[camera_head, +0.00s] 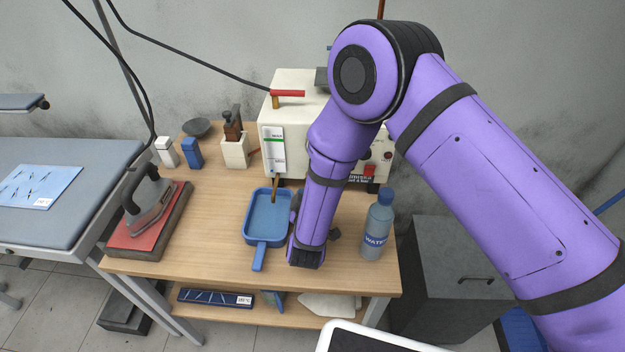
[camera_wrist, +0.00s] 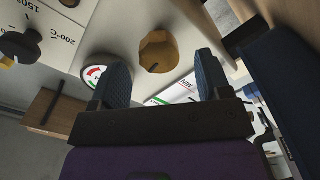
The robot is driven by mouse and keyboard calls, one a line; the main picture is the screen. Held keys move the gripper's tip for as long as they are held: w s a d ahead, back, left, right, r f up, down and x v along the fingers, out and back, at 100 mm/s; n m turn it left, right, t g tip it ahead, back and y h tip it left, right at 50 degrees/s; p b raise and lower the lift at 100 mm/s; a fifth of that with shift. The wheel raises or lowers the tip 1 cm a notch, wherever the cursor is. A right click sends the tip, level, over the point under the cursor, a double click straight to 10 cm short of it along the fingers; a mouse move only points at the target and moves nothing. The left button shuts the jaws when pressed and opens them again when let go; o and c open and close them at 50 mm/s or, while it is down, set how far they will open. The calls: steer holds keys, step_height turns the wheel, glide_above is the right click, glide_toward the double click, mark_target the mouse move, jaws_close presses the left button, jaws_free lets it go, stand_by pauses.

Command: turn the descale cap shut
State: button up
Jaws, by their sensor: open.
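The descale cap (camera_wrist: 158,51), a faceted brass-coloured knob, shows on the pale boiler face in the wrist view. My gripper (camera_wrist: 161,63) is open. Its two dark blue fingers point toward that face, one on each side of the cap as seen from the wrist, with visible gaps. I cannot tell whether the fingertips reach as deep as the cap. In the head view the cream boiler (camera_head: 290,82) stands at the back of the wooden table, and my arm hides the cap and most of my gripper.
A blue pan (camera_head: 266,236) sits before the boiler, under a brass spout (camera_head: 275,188). A water bottle (camera_head: 378,226) stands right of my arm. An iron (camera_head: 152,203) rests at left. In the wrist view, a gauge (camera_wrist: 95,74) and temperature dial (camera_wrist: 20,45) lie left of the cap.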

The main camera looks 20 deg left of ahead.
steer(key=v, duration=0.6)
steer(key=shift+s, duration=0.4)
